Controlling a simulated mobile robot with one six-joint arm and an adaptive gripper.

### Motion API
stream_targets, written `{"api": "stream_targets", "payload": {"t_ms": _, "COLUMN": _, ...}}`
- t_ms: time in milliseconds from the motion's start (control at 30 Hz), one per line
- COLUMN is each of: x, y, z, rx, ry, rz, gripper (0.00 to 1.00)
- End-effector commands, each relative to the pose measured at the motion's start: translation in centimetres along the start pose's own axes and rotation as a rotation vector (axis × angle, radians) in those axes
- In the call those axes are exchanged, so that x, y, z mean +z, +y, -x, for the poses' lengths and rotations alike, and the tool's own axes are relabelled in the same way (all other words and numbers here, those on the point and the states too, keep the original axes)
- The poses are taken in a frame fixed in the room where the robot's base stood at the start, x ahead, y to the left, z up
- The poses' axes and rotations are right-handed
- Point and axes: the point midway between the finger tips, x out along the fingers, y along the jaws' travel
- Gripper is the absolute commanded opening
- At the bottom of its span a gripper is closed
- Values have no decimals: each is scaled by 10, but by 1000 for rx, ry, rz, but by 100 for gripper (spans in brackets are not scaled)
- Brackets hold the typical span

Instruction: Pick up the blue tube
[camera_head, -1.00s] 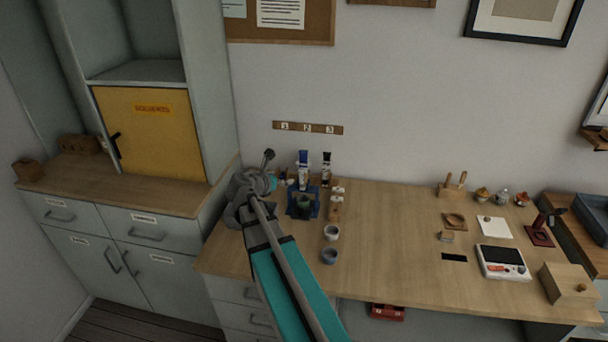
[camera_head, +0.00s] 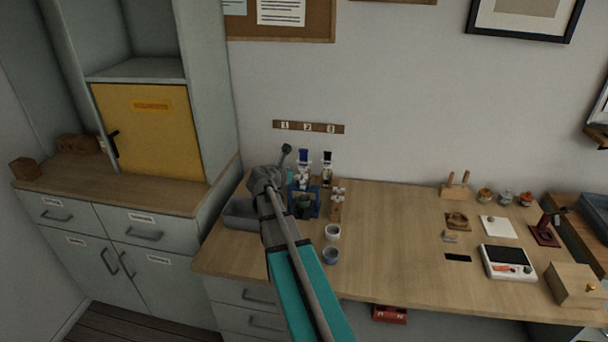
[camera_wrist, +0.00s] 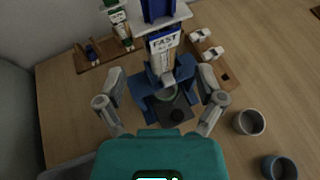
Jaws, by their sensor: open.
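The blue tube (camera_head: 303,166) stands upright with a dark blue top and white label, behind the blue stand at the back of the bench. In the wrist view a tube labelled FAST (camera_wrist: 164,48) with a blue upper part lies ahead of my gripper (camera_wrist: 161,82); it appears to be the same tube. My gripper's fingers are spread wide, with nothing between them at the tips. The tube is beyond the fingertips, and its top is cut off by the picture's edge. In the head view my wrist (camera_head: 265,180) is left of the tube.
A blue stand (camera_head: 318,205) with a dark part sits below the tube. A black-topped tube (camera_head: 327,168) stands at its right. A wooden block with white pieces (camera_head: 337,208), a white cup (camera_head: 332,232) and a grey-blue cup (camera_head: 330,255) are nearby. A grey bin (camera_head: 238,217) lies left.

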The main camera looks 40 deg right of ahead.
Motion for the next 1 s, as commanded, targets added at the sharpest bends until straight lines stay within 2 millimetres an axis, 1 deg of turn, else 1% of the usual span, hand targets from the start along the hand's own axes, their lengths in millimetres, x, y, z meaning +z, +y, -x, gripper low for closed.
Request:
{"api": "stream_targets", "payload": {"t_ms": 267, "x": 0, "y": 0, "z": -2, "rx": -1, "ry": 0, "rz": 0, "gripper": 87}}
{"api": "stream_targets", "payload": {"t_ms": 367, "x": 1, "y": 0, "z": -8, "rx": -2, "ry": 0, "rz": -1, "gripper": 87}}
{"api": "stream_targets", "payload": {"t_ms": 700, "x": 3, "y": -2, "z": -46, "rx": -3, "ry": -1, "rz": -1, "gripper": 87}}
{"api": "stream_targets", "payload": {"t_ms": 800, "x": 4, "y": -2, "z": -51, "rx": -1, "ry": -1, "rz": -1, "gripper": 87}}
{"api": "stream_targets", "payload": {"t_ms": 1000, "x": 4, "y": -3, "z": -52, "rx": -1, "ry": -1, "rz": -1, "gripper": 87}}
